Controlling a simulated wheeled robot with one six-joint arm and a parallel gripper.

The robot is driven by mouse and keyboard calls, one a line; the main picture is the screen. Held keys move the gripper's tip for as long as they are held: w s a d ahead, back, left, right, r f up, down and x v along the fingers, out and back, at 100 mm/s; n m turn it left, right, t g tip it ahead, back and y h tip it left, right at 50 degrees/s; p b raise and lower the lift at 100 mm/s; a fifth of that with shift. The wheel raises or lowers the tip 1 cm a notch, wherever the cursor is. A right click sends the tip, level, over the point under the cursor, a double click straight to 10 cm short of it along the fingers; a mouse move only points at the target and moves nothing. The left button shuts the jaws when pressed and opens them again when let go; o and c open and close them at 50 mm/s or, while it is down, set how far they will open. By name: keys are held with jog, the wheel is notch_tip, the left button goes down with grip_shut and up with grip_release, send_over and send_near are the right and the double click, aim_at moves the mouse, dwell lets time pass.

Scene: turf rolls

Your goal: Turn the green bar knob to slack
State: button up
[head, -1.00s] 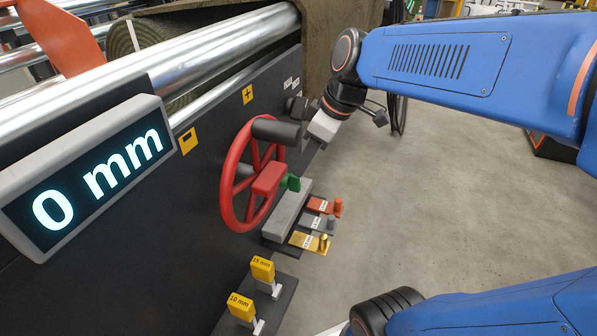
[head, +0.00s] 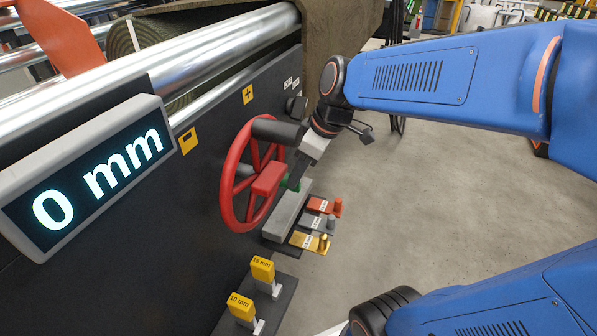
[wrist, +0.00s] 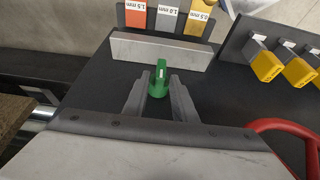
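The green bar knob (wrist: 159,76) shows in the wrist view as a short upright piece with a small white mark, on the dark panel. My gripper (wrist: 158,82) is open, with one finger on each side of the knob in the wrist view. I see a gap on both sides, so neither finger clearly touches it. In the head view my gripper (head: 293,182) reaches down to the knob from the upper right.
A red handwheel (head: 228,190) with a dark handle (head: 278,130) stands close left of my gripper. A grey block (head: 287,210), colored thickness tabs (head: 318,205) and yellow tabs (head: 262,269) lie below. The display (head: 95,175) reads 0 mm. Floor to the right is clear.

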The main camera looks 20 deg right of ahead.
jog(key=shift+w+d, duration=0.1)
jog(key=g+y, duration=0.1)
jog(key=w+d+m+g+y, duration=0.1)
jog(key=y, duration=0.1)
jog(key=shift+f+g, duration=0.2)
jog(key=shift+g, duration=0.2)
grip_shut()
jog(key=g+y, duration=0.1)
jog(key=f+m+g+y, duration=0.1)
jog(key=y, duration=0.1)
jog(key=w+d+g+y, duration=0.1)
jog(key=shift+f+g, duration=0.2)
jog(key=shift+g, duration=0.2)
jog(key=g+y, duration=0.1)
jog(key=y, duration=0.1)
jog(key=f+m+g+y, duration=0.1)
jog(key=shift+w+d+f+m+y, duration=0.2)
jog(key=shift+m+y, duration=0.1)
jog(key=shift+y, duration=0.1)
jog(key=shift+f+m+g+y, duration=0.2)
jog(key=shift+g+y, duration=0.2)
jog(key=shift+y, duration=0.2)
jog(key=shift+f+m+g+y, duration=0.2)
jog(key=shift+g+y, duration=0.2)
jog(key=shift+y, duration=0.2)
